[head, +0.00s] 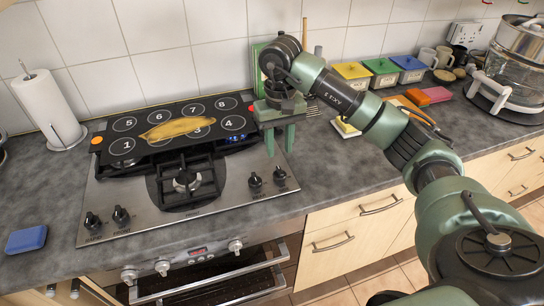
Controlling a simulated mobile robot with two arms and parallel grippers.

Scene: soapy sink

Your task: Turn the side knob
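A black panel with numbered circles (152,121) lies over the back of the steel cooktop. An orange round piece (97,140) is at its left edge, and a small red piece (251,108) is at its right edge beside my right gripper. Black knobs stand on the cooktop: a left pair, with one knob (120,214), and a right pair, with one knob (280,174). I cannot tell which is the side knob. My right gripper (279,148) points down at the panel's right edge, behind the right pair; its fingers are apart, with nothing visible between them. My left gripper is out of view.
A yellow banana-shaped thing (178,128) lies on the panel. A paper towel roll (47,108) stands left, and a blue block (26,239) lies front left. Yellow, green and blue-lidded containers (382,68) stand at the back right. The oven front has light knobs (235,246).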

